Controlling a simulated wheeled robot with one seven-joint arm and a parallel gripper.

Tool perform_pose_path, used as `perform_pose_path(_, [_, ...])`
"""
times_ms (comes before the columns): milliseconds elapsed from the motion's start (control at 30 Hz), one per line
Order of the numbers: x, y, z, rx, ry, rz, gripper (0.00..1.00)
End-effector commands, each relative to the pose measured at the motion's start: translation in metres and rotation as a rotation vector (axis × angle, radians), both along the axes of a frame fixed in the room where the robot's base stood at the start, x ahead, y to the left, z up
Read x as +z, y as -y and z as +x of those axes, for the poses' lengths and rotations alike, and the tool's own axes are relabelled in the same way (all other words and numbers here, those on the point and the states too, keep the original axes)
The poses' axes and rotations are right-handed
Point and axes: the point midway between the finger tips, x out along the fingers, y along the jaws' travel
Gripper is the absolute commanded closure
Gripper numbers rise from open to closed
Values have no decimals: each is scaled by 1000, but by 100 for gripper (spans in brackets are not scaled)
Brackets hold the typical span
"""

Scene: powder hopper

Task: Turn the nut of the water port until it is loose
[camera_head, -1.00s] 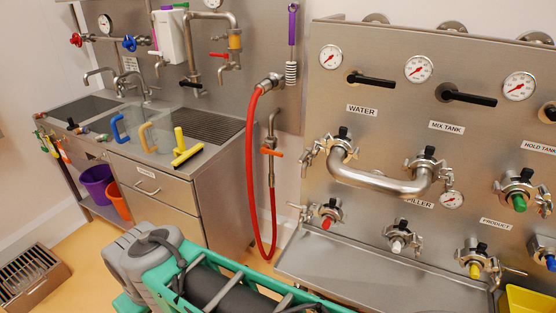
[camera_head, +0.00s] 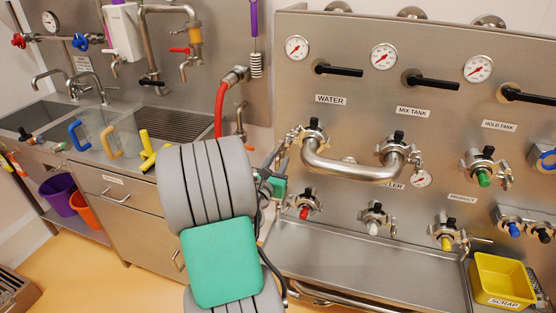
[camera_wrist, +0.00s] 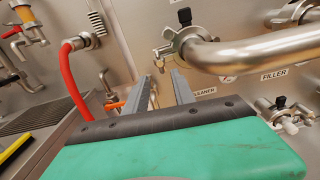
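The water port (camera_head: 312,134) sits under the WATER label on the steel panel, with a U-shaped steel pipe (camera_head: 352,174) joining it to the mix tank port (camera_head: 397,150). Its clamp has a nut on the left side (camera_head: 286,146). In the wrist view the water port (camera_wrist: 186,36) is upper right of centre, with its nut (camera_wrist: 160,54) just above the fingertips. My gripper (camera_wrist: 164,78) is open, with two grey fingers apart and nothing seen between them. In the head view my arm partly hides the gripper (camera_head: 276,168), below and left of the port. I cannot tell whether it touches anything.
A red hose (camera_head: 219,112) hangs left of my gripper. Lower ports with red (camera_head: 303,213), white and yellow plugs stand above a steel drip tray (camera_head: 340,250). A yellow scrap bin (camera_head: 502,278) is at right. A sink counter with jugs is at left.

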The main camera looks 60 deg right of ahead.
Motion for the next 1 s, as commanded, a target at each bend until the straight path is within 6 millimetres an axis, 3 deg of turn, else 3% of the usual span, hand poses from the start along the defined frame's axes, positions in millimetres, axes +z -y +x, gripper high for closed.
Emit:
perform_pose_path(167, [4, 14, 0, 2, -50, -26, 69])
perform_pose_path(600, [6, 83, 11, 3, -45, -22, 69])
perform_pose_path(1000, [2, 91, 13, 5, -43, -24, 70])
